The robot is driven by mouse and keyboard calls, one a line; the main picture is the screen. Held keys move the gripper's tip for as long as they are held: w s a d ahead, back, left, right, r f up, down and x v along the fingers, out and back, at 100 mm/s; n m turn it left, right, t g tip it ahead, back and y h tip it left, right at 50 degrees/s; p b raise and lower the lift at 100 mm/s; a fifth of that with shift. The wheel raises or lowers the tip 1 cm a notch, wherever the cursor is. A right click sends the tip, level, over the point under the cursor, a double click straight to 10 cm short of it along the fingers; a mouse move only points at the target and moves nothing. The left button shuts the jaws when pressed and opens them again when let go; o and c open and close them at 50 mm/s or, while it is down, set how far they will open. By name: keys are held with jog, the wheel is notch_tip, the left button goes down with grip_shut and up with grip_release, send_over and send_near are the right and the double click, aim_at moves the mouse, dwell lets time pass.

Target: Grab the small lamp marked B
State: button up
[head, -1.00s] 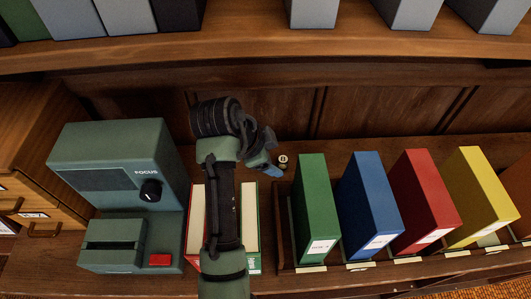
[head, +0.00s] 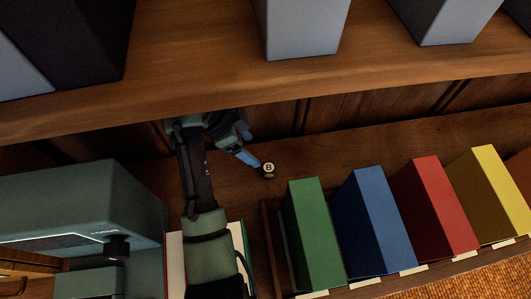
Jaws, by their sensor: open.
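The small lamp marked B (head: 268,170) stands on the wooden surface behind the green binder, its round top with the letter B facing up. My gripper (head: 255,162) is just left of the lamp, its bluish fingertips pointing right and down toward it. The fingers are open and nothing shows between them. I cannot tell whether a fingertip touches the lamp. My arm comes up from the bottom of the view, left of the lamp.
Green (head: 315,235), blue (head: 372,220), red (head: 432,205) and yellow (head: 490,195) binders stand in a rack right of my arm. A grey-green machine (head: 85,210) stands at left. An upper shelf (head: 200,85) with grey boxes overhangs the back. Wood right of the lamp is clear.

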aim_at(269, 167)
jog(key=x, duration=0.4)
jog(key=p+x, duration=0.1)
jog(key=x, duration=0.2)
jog(key=shift+s+d, duration=0.2)
jog(key=shift+s, duration=0.1)
jog(key=shift+s+d+f+p, duration=0.1)
jog(key=shift+d+f+p, duration=0.1)
jog(key=shift+f+p, duration=0.25)
jog(key=shift+p+x, duration=0.3)
jog(key=shift+x, duration=1.9)
jog(key=shift+a, duration=0.2)
grip_shut()
